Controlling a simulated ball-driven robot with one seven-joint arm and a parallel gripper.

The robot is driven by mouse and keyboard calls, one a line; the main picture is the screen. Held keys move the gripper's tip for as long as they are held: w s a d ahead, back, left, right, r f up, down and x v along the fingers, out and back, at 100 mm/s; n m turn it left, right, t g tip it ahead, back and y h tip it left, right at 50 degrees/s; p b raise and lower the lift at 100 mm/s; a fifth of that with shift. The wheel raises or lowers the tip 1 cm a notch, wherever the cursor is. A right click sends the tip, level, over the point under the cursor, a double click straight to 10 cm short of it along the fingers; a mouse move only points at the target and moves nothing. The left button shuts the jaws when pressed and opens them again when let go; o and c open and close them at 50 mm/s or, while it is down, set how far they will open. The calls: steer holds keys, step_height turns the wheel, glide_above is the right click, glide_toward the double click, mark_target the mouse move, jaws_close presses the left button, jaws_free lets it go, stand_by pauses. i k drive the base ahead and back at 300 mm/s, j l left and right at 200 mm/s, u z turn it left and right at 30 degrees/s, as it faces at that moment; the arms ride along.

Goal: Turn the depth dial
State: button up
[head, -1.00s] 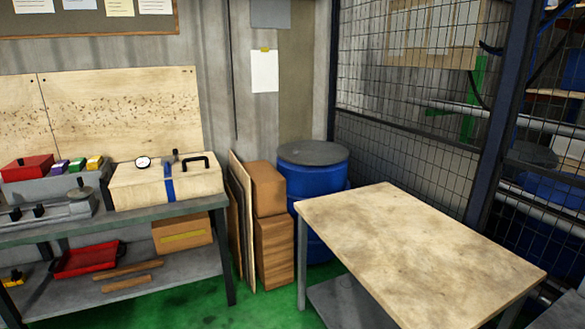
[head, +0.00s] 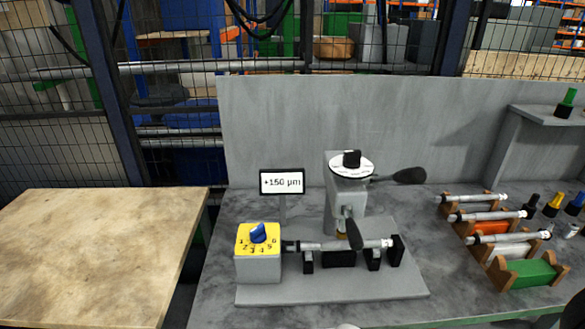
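The small grinder (head: 335,287) stands on a grey bench in the head view. A white round dial with a black knob (head: 351,160) sits on top of its grey column (head: 345,197). No label shows which of the two is the depth dial. A display (head: 282,182) reads "+150 µm". A metal shaft (head: 320,246) lies across the black supports, beside the yellow box. My gripper is not in view.
A dark-knobbed lever (head: 408,176) sticks out right of the column. Several shafts lie in wooden racks (head: 508,272) with coloured trays at the right. Small bottles (head: 552,204) stand beyond them. A bare wooden table (head: 95,250) is at the left, and a grey panel (head: 400,120) stands behind.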

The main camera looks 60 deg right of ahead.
mark_target(352, 158)
steer(key=l+z, duration=0.15)
steer(key=z, duration=0.7)
